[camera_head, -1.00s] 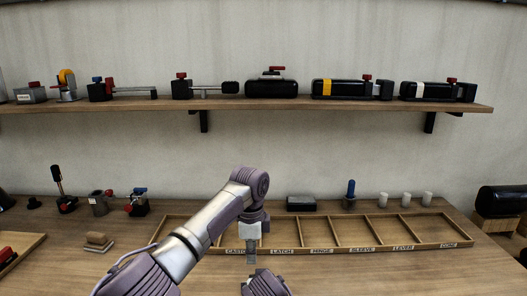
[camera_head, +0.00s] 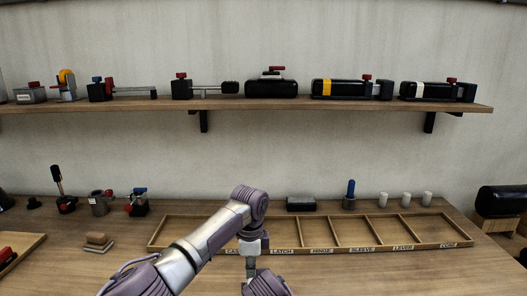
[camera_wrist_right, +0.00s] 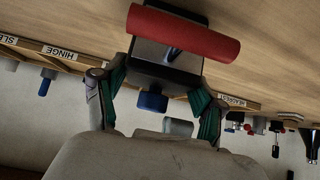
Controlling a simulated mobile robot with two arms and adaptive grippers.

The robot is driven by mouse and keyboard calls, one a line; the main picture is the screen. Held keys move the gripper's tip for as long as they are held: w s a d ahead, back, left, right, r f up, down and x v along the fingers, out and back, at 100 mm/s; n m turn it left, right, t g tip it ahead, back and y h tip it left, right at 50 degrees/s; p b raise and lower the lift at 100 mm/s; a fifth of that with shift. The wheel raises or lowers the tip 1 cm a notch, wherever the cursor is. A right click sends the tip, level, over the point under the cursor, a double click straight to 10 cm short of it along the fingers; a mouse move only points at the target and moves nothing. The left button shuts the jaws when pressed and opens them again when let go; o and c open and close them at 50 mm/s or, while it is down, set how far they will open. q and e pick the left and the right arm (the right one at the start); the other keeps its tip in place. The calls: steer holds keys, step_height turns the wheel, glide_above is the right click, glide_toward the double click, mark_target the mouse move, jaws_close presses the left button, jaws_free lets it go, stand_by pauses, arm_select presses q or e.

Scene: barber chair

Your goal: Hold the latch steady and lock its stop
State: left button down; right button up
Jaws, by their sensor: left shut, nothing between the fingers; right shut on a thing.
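In the right wrist view, a dark block with a thick red bar (camera_wrist_right: 185,33) and a blue knob (camera_wrist_right: 152,101) sits between my green-padded fingers; it looks like the latch (camera_wrist_right: 160,52). My right gripper (camera_wrist_right: 157,86) is shut on it. A grey rounded part (camera_wrist_right: 178,127) shows just below the blue knob; I cannot tell what it is. In the head view my left gripper (camera_head: 250,271) points down, shut and empty, in front of the tray. The head view does not show the held latch, and a purple part of my arm covers the area below.
A wooden tray (camera_head: 465,242) with labelled compartments lies behind my left gripper. Small fixtures with red and blue knobs (camera_head: 138,204) stand at the back left. A shelf (camera_head: 230,104) hangs above.

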arm_select(q)
steer(key=shift+f, duration=0.55)
steer(key=shift+w+d+r, duration=0.1)
steer(key=shift+w+d, duration=0.1)
steer(key=shift+d, duration=0.6)
steer(key=shift+s+a, duration=0.1)
steer(key=shift+a, duration=0.15)
stand_by(0.3)
steer(key=r, duration=0.4)
steer(key=shift+a+r, duration=0.25)
steer(key=shift+r, duration=0.1)
steer(key=shift+a+r, duration=0.15)
steer(key=shift+r, duration=0.45)
steer(key=shift+a+f, duration=0.15)
steer(key=shift+f, duration=2.9)
